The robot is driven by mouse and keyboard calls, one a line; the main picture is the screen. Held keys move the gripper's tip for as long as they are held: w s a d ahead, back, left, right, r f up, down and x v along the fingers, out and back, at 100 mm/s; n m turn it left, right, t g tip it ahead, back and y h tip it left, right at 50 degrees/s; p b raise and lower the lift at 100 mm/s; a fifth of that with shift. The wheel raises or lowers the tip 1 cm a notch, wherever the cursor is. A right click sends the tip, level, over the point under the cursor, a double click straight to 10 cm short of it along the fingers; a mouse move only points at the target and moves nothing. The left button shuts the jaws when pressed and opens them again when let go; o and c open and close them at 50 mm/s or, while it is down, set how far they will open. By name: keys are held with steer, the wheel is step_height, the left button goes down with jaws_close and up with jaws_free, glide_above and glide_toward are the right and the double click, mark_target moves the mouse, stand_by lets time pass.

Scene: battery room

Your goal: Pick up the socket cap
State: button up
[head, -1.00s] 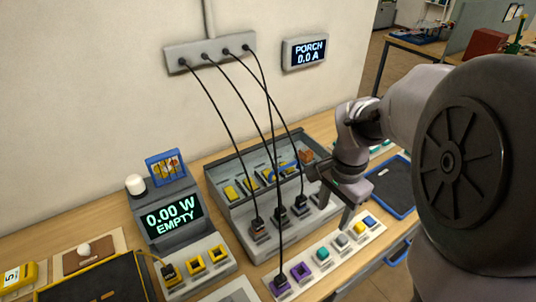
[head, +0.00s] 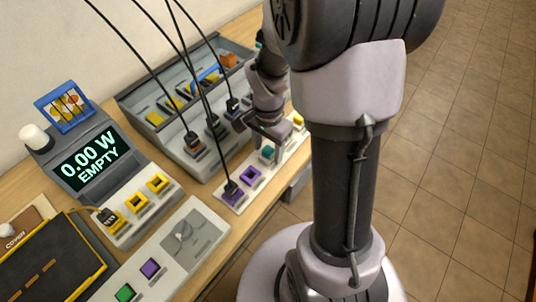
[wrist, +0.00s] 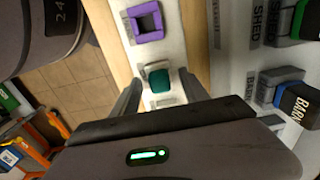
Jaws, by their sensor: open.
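A small teal cap (head: 268,152), which looks like the socket cap, sits in a pale strip (head: 233,207) along the table's front edge. In the wrist view the teal cap (wrist: 158,78) shows between my two fingers, apart from both, with a pale square beside it. My gripper (head: 270,135) is open and empty, close above the strip near the cap; its fingers also show in the wrist view (wrist: 158,92). My gripper and arm hide part of the strip's far end.
Purple square sockets (head: 251,174) lie beside the cap, one with a black cable plugged in. A grey sloped panel (head: 203,165) with several plugs and hanging cables stands behind. A wattmeter (head: 88,160) reads 0.00 W EMPTY. Floor is open at right.

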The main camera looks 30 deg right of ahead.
steer(key=shift+r, duration=0.15)
jaws_close()
